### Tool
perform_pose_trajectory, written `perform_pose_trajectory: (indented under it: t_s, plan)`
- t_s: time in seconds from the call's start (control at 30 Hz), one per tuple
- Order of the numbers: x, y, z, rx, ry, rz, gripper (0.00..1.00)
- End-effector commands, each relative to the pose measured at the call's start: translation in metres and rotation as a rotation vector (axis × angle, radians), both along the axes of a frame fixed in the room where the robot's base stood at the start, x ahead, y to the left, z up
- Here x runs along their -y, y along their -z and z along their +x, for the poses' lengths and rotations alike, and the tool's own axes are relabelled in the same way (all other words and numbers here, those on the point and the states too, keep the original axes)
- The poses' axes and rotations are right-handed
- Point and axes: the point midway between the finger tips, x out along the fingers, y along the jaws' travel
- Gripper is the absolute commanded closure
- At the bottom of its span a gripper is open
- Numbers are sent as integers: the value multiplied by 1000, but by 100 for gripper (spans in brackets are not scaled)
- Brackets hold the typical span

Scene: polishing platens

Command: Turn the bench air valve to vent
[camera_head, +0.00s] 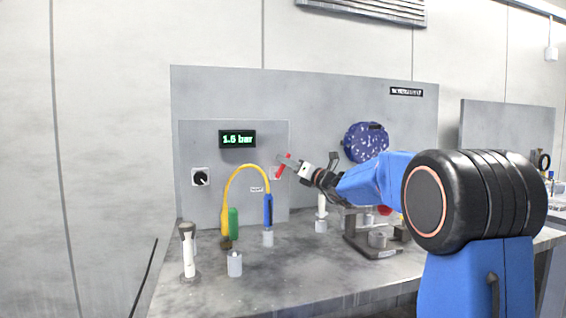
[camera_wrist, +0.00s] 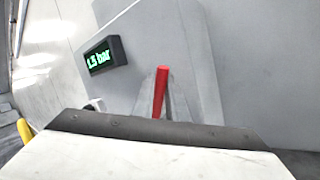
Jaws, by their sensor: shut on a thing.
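The air valve's red lever (camera_head: 280,172) is on the grey panel (camera_head: 217,205) on the bench's back board, near the panel's right edge. My gripper (camera_head: 287,161) reaches it from the right and is shut on it. In the wrist view the red lever (camera_wrist: 162,88) stands nearly upright between the grey fingers, its top showing above the gripper's dark edge. The valve body is mostly hidden behind the gripper. A display (camera_head: 238,139) above and left of the lever reads 1.5 bar. The small label below the valve is too small to read.
A black rotary knob (camera_head: 200,177) is at the panel's left. A yellow hose (camera_head: 243,171) arches in front of the panel. A blue speckled disc (camera_head: 366,142) is behind my arm. The bench's front middle is clear.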

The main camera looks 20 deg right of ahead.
Motion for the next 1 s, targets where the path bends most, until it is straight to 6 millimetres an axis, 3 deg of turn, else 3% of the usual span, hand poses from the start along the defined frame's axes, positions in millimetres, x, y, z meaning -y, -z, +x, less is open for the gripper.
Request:
perform_pose_trajectory:
  t_s: [0.53,0.57,0.63,1.0]
  plan:
    - [2,2,0,-1,0,34,100]
    - [2,2,0,-1,0,34,83]
    - [2,2,0,-2,0,34,68]
    - [1,-3,0,0,0,33,68]
